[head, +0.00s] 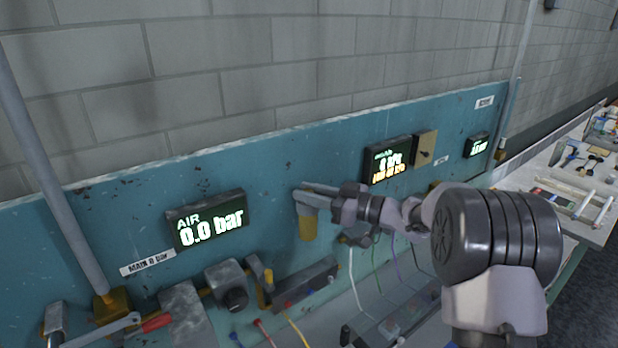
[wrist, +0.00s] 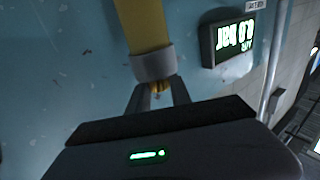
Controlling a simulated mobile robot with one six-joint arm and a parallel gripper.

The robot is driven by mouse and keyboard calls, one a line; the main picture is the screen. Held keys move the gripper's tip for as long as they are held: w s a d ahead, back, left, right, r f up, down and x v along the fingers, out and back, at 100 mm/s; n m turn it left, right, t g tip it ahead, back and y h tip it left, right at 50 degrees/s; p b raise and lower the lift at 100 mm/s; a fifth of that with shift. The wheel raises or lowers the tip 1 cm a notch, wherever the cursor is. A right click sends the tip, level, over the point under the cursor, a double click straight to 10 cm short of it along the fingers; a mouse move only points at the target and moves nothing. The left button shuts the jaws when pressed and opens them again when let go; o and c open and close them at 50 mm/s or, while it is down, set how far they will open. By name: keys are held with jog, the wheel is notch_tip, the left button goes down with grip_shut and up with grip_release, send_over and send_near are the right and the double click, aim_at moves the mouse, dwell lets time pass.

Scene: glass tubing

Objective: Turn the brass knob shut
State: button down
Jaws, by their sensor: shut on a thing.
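My gripper (head: 304,191) reaches left along the teal panel in the head view. In the wrist view my gripper (wrist: 160,97) has its two fingers closed on a small brass knob (wrist: 158,86). The knob sits at the end of a grey collar (wrist: 153,64) on a yellow cylinder (wrist: 141,24). In the head view the yellow cylinder (head: 307,229) hangs below the grey part by my fingertips. The fingers cover much of the knob, and its turn angle cannot be read.
An air display (head: 207,219) reading 0.0 bar is left of my gripper. Another lit display (head: 389,161) and a tan switch box (head: 425,148) are to the right. A grey regulator (head: 229,287), a yellow lever (head: 262,275) and a red-handled tool (head: 155,322) lie lower left.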

jog(key=n+g+y+p, duration=0.1)
jog(key=n+g+p, duration=0.2)
jog(key=g+p, duration=0.2)
jog(key=shift+r+n+g+y+p, duration=0.2)
jog(key=shift+n+g+y+p, duration=0.1)
jog(key=shift+n+y, duration=0.1)
jog(key=shift+f+n+g+p, duration=0.15)
jog(key=shift+n+g+p, duration=0.75)
jog(key=shift+g, duration=0.4)
jog(key=c, duration=1.3)
grip_release()
jog(key=shift+a, duration=0.1)
jog(key=shift+o, duration=0.7)
jog(key=shift+a, duration=0.1)
